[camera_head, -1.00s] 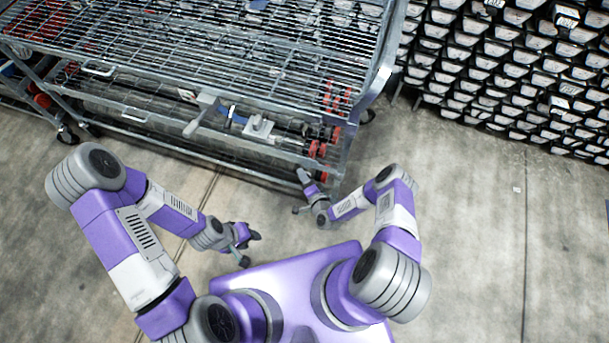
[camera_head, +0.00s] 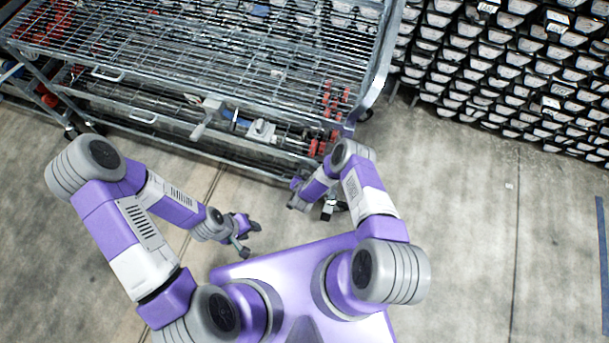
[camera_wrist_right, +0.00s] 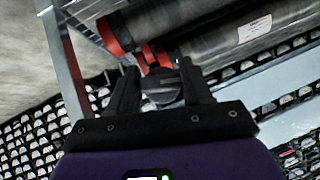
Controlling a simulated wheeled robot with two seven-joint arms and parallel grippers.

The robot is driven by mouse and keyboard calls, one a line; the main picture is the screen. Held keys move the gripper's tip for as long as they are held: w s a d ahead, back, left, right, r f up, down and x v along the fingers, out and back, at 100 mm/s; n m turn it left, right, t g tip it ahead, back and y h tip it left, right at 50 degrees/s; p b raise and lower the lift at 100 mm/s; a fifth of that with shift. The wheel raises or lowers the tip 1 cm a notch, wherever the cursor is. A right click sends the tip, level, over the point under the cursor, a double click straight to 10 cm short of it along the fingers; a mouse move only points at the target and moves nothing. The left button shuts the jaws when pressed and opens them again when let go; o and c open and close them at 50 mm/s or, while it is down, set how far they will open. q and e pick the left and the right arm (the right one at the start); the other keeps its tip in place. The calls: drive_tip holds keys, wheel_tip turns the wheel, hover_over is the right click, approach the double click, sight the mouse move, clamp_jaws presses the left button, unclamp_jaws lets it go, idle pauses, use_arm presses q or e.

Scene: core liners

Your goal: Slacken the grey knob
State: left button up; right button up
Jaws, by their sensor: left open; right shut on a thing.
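A round dark grey knob (camera_wrist_right: 162,89) shows in the right wrist view, in front of a red clamp-like part (camera_wrist_right: 150,57) by a grey cylinder (camera_wrist_right: 215,55). My right gripper (camera_wrist_right: 158,92) has one finger on each side of the knob and is shut on it. The fingers partly hide the knob's sides. In the head view my right forearm reaches the front right of the metal rack (camera_head: 230,150); the knob cannot be made out there. My left gripper (camera_head: 250,240) is open and empty above the floor, left of my body and apart from the rack.
The rack's wire shelves hold red parts (camera_head: 322,148) and grey and blue items. A wall of stacked dark trays (camera_head: 520,80) with pale contents stands at the upper right. The concrete floor (camera_head: 470,240) is clear on the right, with a blue line (camera_head: 602,250) at its edge.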

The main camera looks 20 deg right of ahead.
drive_tip(key=shift+n+g+h+b, duration=0.6)
drive_tip(key=shift+n+g+h, duration=0.1)
drive_tip(key=shift+h, duration=0.4)
drive_tip(key=o, duration=1)
drive_tip(key=shift+c, duration=0.2)
drive_tip(key=p+v, duration=0.2)
drive_tip(key=v, duration=0.5)
drive_tip(key=shift+a+r+p, duration=0.2)
drive_tip(key=shift+r+p, duration=0.05)
drive_tip(key=shift+p, duration=0.05)
